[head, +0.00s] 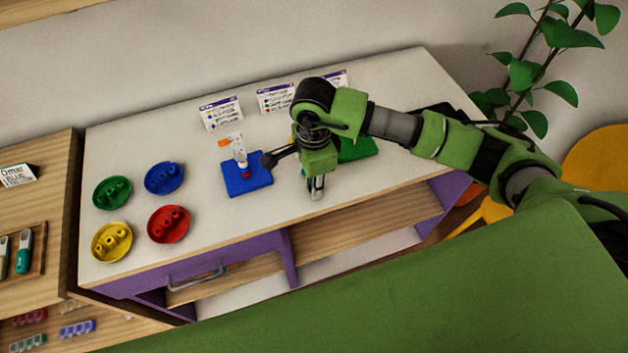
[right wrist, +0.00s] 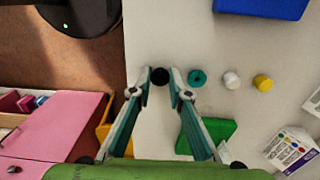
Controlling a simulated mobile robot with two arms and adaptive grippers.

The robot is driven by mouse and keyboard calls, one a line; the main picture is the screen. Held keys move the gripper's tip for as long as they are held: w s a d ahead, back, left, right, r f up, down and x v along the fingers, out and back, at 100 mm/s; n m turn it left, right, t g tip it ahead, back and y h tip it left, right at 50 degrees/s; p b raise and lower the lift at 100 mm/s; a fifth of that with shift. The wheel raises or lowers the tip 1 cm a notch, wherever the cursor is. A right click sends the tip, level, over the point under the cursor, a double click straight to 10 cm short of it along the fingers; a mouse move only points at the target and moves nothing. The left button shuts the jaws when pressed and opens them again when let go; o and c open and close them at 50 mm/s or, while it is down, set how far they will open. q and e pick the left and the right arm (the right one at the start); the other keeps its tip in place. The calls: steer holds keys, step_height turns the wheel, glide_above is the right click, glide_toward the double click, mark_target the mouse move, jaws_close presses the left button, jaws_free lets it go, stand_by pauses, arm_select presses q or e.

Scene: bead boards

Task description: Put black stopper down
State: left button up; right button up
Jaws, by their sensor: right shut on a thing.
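The black stopper (right wrist: 160,77) is a small dark round piece between the fingertips of my right gripper (right wrist: 160,72) in the right wrist view. The gripper is shut on it. In the head view my right gripper (head: 316,190) points down over the front part of the white tabletop, right of the blue board (head: 256,187). The stopper cannot be made out there. Whether it touches the tabletop I cannot tell. My left gripper is not in view.
Next to the stopper stand a teal piece (right wrist: 197,78), a white piece (right wrist: 231,80) and a yellow piece (right wrist: 263,82) in a row. A green board (right wrist: 215,130) lies nearby. Four coloured dishes, one red (head: 168,224), stand at the left. Cards (head: 276,98) stand behind.

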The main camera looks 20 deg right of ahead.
steer(key=shift+f, duration=0.1)
steer(key=shift+f, duration=0.15)
steer(key=o, duration=0.7)
steer(key=shift+r, duration=0.3)
steer(key=shift+w+r, duration=0.1)
steer(key=shift+r, duration=0.2)
step_height(320, 180, up, 11)
steer(key=b, duration=0.3)
steer(key=shift+r, duration=0.2)
steer(key=shift+f, duration=0.1)
